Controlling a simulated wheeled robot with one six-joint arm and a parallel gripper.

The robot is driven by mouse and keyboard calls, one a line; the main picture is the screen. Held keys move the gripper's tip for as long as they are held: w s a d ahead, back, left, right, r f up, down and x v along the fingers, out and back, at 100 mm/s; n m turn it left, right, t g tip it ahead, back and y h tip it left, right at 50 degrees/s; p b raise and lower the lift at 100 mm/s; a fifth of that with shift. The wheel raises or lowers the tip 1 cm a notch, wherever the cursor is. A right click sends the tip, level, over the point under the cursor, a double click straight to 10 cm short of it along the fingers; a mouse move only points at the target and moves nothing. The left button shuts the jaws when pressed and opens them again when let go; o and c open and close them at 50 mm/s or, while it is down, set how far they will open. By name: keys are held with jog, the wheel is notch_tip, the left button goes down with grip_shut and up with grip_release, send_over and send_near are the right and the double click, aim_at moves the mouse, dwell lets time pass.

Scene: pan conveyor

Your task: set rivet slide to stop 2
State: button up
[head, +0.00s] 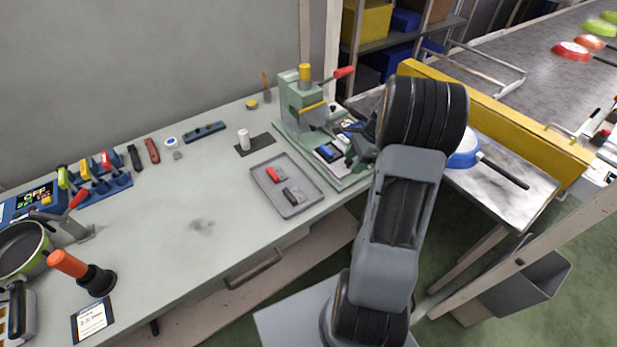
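A green rivet press (298,102) stands at the far right end of the workbench, with a yellow cap on top and a red-handled lever pointing right. On its base, beside a blue block (328,153), are small dark and metal parts. I cannot make out which part is the rivet slide, or its stop marks. My arm rises in front of the press's right side and hides part of its base.
A grey tray (304,207) with a red and a dark piece lies in front of the press. A white cylinder (243,139) stands on a dark mat. A blue pan (464,153) lies on the side table at right. The bench middle is clear.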

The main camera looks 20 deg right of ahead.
jog(key=p+v, duration=0.1)
jog(key=v, duration=1.3)
jog(key=s+a+n+t+h+p, duration=0.1)
jog(key=s+a+n, duration=0.3)
jog(key=a+n, duration=0.5)
jog(key=s+a+r+n+t+h, duration=0.1)
jog(key=s+a+n+h, duration=0.2)
jog(key=a+n, duration=0.6)
jog(key=shift+s+a+r+p, duration=0.3)
jog(key=shift+s+a, duration=0.85)
jog(key=shift+a, duration=2.2)
jog(key=shift+f, duration=0.1)
